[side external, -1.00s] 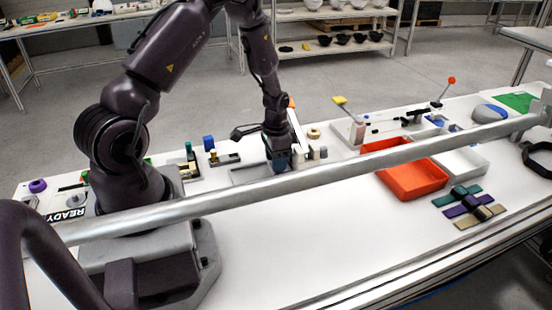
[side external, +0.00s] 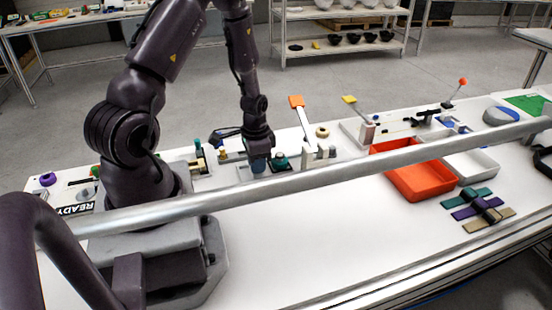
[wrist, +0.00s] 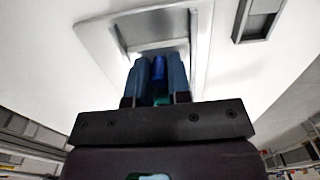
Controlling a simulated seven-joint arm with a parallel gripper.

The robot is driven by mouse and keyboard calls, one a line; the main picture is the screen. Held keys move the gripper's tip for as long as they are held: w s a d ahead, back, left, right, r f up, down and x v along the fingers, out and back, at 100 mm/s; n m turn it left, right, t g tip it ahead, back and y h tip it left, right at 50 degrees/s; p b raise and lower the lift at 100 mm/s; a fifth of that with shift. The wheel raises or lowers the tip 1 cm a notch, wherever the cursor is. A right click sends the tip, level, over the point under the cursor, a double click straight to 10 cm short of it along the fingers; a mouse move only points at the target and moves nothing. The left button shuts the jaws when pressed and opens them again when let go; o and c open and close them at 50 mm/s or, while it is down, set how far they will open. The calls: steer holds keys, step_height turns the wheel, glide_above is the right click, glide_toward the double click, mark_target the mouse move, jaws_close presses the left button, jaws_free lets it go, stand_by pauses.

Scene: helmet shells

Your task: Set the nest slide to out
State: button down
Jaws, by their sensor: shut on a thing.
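My gripper (side external: 259,164) points down at the back part of the white bench, left of the middle. In the wrist view my gripper (wrist: 158,65) has its two dark blue fingers closed around a small blue piece (wrist: 158,70). This piece looks like the handle of the nest slide, but its lower end is hidden. Ahead of the fingers is a light grey plate or frame (wrist: 100,32) with a recessed rectangular middle. In the side view only a sliver of grey plate shows beside the gripper, so I cannot tell the slide's position.
A teal knob (side external: 280,159) on a dark base stands close to the right of my gripper. An orange-topped lever (side external: 297,102) rises behind it. A red tray (side external: 420,184) lies farther right. A metal rail (side external: 300,180) crosses the side view.

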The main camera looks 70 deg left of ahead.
steer(key=shift+s, duration=0.8)
steer(key=c, duration=1.1)
jaws_free()
steer(key=shift+o, duration=0.2)
steer(key=shift+w+r, duration=0.1)
steer(key=shift+r, duration=0.25)
step_height(320, 180, up, 12)
steer(key=shift+r, duration=0.15)
